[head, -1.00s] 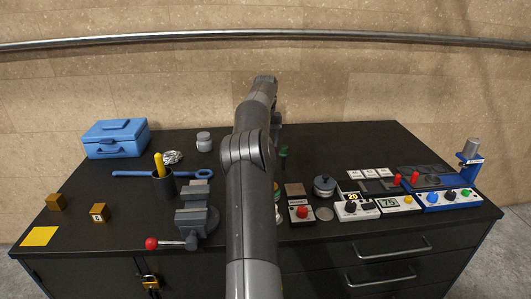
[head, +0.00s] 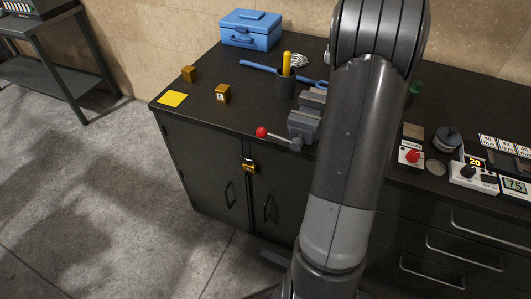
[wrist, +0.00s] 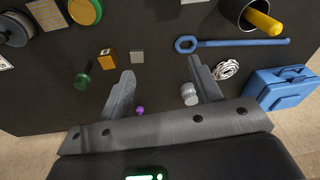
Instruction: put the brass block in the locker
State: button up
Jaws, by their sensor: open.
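Two brass-coloured cubes stand on the dark bench top at its left end: a plain one (head: 189,74) and one with a pale letter mark (head: 222,93). A small orange-brown block with a label shows in the wrist view (wrist: 108,59). I cannot tell whether it is another block. The locker (head: 205,165) is the dark two-door cupboard under the bench's left end. Its doors are shut, and a brass padlock (head: 248,165) hangs at their top. My gripper (wrist: 162,66) is open and empty above the bench. It is hidden in the head view.
A yellow square (head: 172,99) lies near the left edge. A blue toolbox (head: 250,29), a cup (head: 284,87), a blue wrench (wrist: 240,43) and a vise (head: 303,122) stand or lie on the bench. A jar (wrist: 189,94) is near my right finger. The floor before the locker is clear.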

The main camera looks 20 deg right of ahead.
jog(key=s+a+r+n+t, duration=0.15)
jog(key=s+a, duration=0.35)
jog(key=a, duration=0.8)
jog(key=s+a+r+n+t, duration=0.15)
jog(key=s+a, duration=0.25)
jog(key=a, duration=0.8)
jog(key=s+a+f+n, duration=0.2)
jog(key=s+a+f, duration=0.2)
jog(key=s+a, duration=0.3)
jog(key=s+a+f+n, duration=0.2)
jog(key=s+a+f, duration=0.2)
jog(key=s+a, duration=0.3)
jog(key=shift+s+a+f+t, duration=0.25)
jog(key=shift+s+a+t, duration=0.15)
jog(key=shift+s, duration=0.4)
jog(key=shift+o, duration=0.4)
jog(key=shift+s+f, duration=0.25)
